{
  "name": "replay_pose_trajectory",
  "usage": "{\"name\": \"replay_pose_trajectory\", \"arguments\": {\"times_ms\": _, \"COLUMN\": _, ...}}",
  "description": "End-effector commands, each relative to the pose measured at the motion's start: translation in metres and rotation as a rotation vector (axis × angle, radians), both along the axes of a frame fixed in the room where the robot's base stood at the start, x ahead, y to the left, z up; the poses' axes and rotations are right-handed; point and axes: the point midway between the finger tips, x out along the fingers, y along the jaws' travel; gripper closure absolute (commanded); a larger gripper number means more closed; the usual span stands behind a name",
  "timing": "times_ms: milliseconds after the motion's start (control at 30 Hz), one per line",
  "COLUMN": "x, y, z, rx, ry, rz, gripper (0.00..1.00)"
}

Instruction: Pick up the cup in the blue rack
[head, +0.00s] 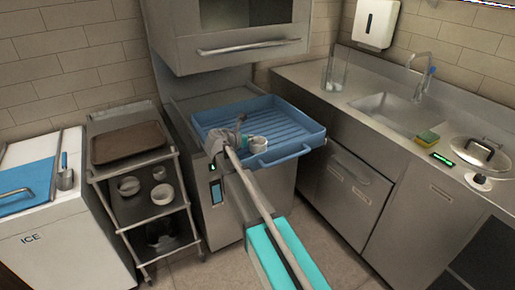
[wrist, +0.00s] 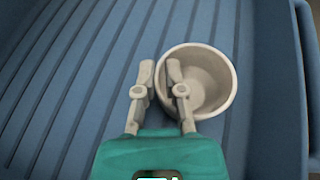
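The cup (head: 259,143) is small, pale and open-topped, and stands in the blue rack (head: 300,137) near its front edge. In the wrist view the cup (wrist: 210,82) lies at right of centre, its mouth facing the camera. My gripper (head: 240,133) is at the cup's left side in the head view. In the wrist view my gripper (wrist: 160,72) has a narrow gap between its fingers. The left finger is outside the cup and the right finger overlaps its mouth, with the left rim between them. Contact with the wall cannot be told.
The machine's hood (head: 240,40) hangs above the back of the rack. A cart (head: 140,215) with a brown tray (head: 128,142) stands left, and a sink counter (head: 310,75) right.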

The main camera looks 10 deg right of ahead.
Motion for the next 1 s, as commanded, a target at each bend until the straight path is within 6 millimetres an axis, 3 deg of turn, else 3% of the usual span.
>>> {"name": "replay_pose_trajectory", "arguments": {"times_ms": 633, "x": 0.000, "y": -0.001, "z": 0.004, "rx": 0.000, "ry": 0.000, "rz": -0.001, "gripper": 1.00}}
{"name": "replay_pose_trajectory", "arguments": {"times_ms": 1000, "x": 0.000, "y": -0.001, "z": 0.028, "rx": 0.000, "ry": 0.000, "rz": -0.001, "gripper": 1.00}}
